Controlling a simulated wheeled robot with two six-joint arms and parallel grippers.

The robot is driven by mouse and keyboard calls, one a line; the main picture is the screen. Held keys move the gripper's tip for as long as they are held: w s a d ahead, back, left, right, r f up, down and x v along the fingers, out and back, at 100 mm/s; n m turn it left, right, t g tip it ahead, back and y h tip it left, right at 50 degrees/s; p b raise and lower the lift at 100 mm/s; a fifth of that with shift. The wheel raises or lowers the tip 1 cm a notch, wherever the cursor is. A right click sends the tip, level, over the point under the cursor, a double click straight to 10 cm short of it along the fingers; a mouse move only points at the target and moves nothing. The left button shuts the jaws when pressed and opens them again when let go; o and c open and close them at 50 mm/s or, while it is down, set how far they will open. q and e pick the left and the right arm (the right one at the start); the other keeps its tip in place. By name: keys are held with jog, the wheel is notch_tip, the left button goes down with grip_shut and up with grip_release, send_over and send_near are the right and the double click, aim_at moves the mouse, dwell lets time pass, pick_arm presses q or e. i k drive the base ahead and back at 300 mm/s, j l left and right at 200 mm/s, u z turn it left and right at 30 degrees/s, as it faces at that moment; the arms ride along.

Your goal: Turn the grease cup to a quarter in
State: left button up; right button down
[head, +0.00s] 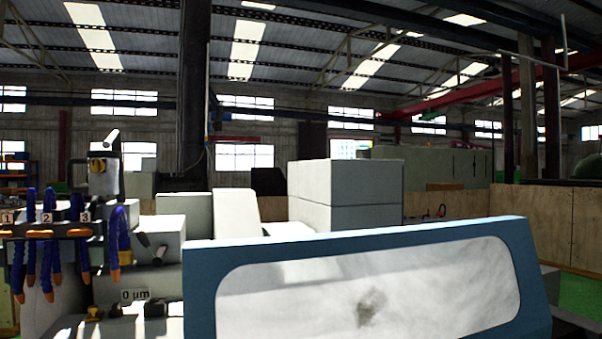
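I cannot clearly pick out the grease cup in this view. Small yellow-brass fittings (95,313) sit low at the left on the grinder, beside a label reading "0 µm" (135,295). A brownish round part (97,166) shows higher up on a grey-white housing at the left. Either is too small to tell as the grease cup or to read its turn. Neither of my grippers is in view.
A blue-framed guard with a cloudy window (368,290) fills the lower middle and hides what is behind. Blue hoses with orange tips (47,245) hang at the left from a rack numbered 1 to 3. Grey machine blocks (345,192) stand behind the guard.

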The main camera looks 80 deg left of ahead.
aim_at(97, 166)
jog(key=u, duration=3.55)
jog(key=i+j+z, duration=0.15)
jog(key=j+z, duration=0.15)
jog(key=i+j+z, duration=0.1)
jog(key=j+z, duration=0.25)
jog(key=j, duration=0.2)
jog(key=i+j+z, duration=0.1)
jog(key=j+z, duration=0.2)
jog(key=j, duration=0.15)
